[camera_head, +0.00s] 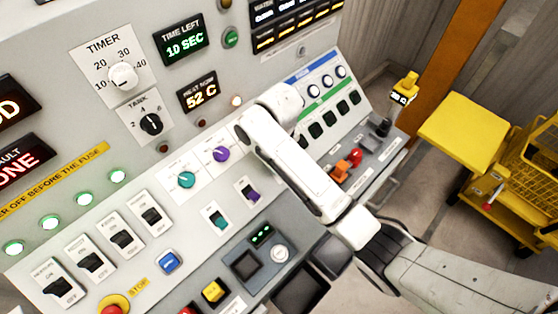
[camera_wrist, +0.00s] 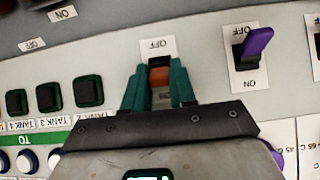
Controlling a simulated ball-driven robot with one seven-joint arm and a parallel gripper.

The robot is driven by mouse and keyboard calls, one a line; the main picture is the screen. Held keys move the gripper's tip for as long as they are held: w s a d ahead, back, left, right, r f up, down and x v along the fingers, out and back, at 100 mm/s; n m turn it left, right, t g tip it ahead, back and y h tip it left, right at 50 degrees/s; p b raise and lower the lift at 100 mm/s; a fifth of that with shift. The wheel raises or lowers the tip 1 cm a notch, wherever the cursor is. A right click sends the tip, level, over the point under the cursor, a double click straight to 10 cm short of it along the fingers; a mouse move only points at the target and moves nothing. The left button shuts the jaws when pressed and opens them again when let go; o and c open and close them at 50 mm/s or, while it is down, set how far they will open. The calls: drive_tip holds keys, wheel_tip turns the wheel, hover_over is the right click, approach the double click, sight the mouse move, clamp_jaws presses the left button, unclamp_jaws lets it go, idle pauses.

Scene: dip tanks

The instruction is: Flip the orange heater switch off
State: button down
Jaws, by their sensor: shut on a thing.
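The orange heater switch (camera_wrist: 159,75) is in the wrist view, on a white plate whose OFF label (camera_wrist: 158,44) reads upside down. My gripper (camera_wrist: 159,84) has its teal fingers on either side of the orange lever and is shut on it. In the head view my white arm covers the orange switch and my gripper.
A purple switch (camera_wrist: 257,42) stands right of my gripper in the wrist view; it also shows in the head view (camera_head: 251,194), near a teal switch (camera_head: 216,220). Dark tank buttons (camera_wrist: 47,97) lie left. A yellow cart (camera_head: 465,130) stands right of the console.

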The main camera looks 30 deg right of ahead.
drive_tip(key=shift+s, duration=0.1)
drive_tip(key=shift+s+d+f+t+y+p, duration=0.1)
drive_tip(key=shift+s+t+y+p, duration=0.1)
drive_tip(key=shift+t+p, duration=0.3)
drive_tip(key=shift+s+t+y+p, duration=0.15)
drive_tip(key=shift+s+t+y, duration=0.05)
drive_tip(key=shift+t, duration=0.5)
drive_tip(key=t, duration=0.2)
drive_tip(key=shift+s+d+f+t+y, duration=0.15)
drive_tip(key=shift+s+f+t+y, duration=0.15)
drive_tip(key=shift+s+f+y, duration=0.1)
drive_tip(key=t+b, duration=0.2)
drive_tip(key=f+t+y+b, duration=0.1)
drive_tip(key=shift+s+d+t+b, duration=0.15)
drive_tip(key=shift+s+t+b, duration=0.2)
drive_tip(key=shift+t+b, duration=0.05)
drive_tip(key=shift+s+f+t+y+b, duration=0.1)
drive_tip(key=shift+t+y+b, duration=0.3)
drive_tip(key=shift+t+b, duration=0.6)
drive_tip(key=c, duration=0.9)
unclamp_jaws()
